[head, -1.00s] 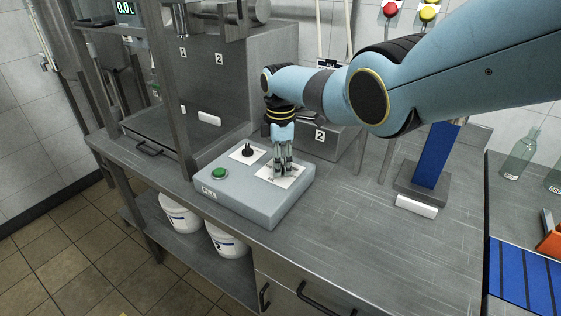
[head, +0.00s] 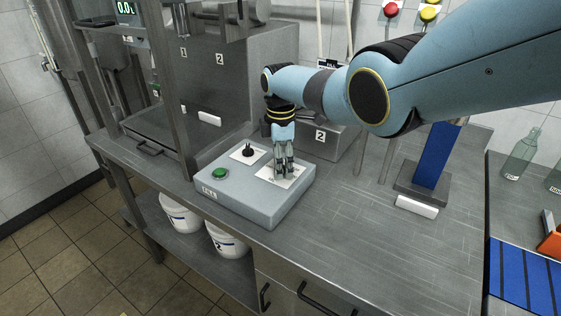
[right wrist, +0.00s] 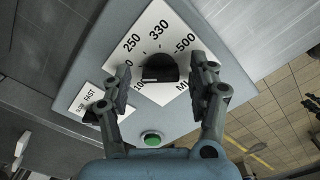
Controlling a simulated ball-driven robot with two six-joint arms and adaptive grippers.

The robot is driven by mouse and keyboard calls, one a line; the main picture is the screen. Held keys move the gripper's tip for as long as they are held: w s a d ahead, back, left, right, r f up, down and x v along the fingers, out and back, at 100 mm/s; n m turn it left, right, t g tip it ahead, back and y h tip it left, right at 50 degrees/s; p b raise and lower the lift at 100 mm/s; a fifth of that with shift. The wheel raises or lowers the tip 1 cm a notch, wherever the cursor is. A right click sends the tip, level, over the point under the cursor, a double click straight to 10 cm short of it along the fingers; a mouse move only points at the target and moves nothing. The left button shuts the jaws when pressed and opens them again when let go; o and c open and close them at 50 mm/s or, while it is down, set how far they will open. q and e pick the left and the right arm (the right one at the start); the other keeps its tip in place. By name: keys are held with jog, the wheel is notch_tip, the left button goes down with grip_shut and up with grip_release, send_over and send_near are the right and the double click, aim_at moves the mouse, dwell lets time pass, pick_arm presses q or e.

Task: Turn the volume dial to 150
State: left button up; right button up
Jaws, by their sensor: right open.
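The control box (head: 240,203) is a grey-blue block on the steel bench. The volume dial (right wrist: 158,68) is a black knob on a white plate (right wrist: 152,22) marked 250, 330 and 500; other marks are partly hidden. A light mark shows on the knob's lower left edge in the right wrist view; its exact reading is unclear. My right gripper (head: 284,172) points down over this plate in the head view and hides the knob there. In the right wrist view its open fingers (right wrist: 160,74) stand on either side of the knob, with gaps visible. My left gripper is not in view.
A second black knob (head: 248,151) and a green button (head: 220,173) sit on the same box. A steel housing (head: 235,85) stands behind it. A blue stand (head: 436,158) is to the right. The bench between box and stand is clear.

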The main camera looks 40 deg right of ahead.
notch_tip(320, 180, up, 12)
dwell(0.6)
jog(key=shift+s+f, duration=0.1)
dwell(0.4)
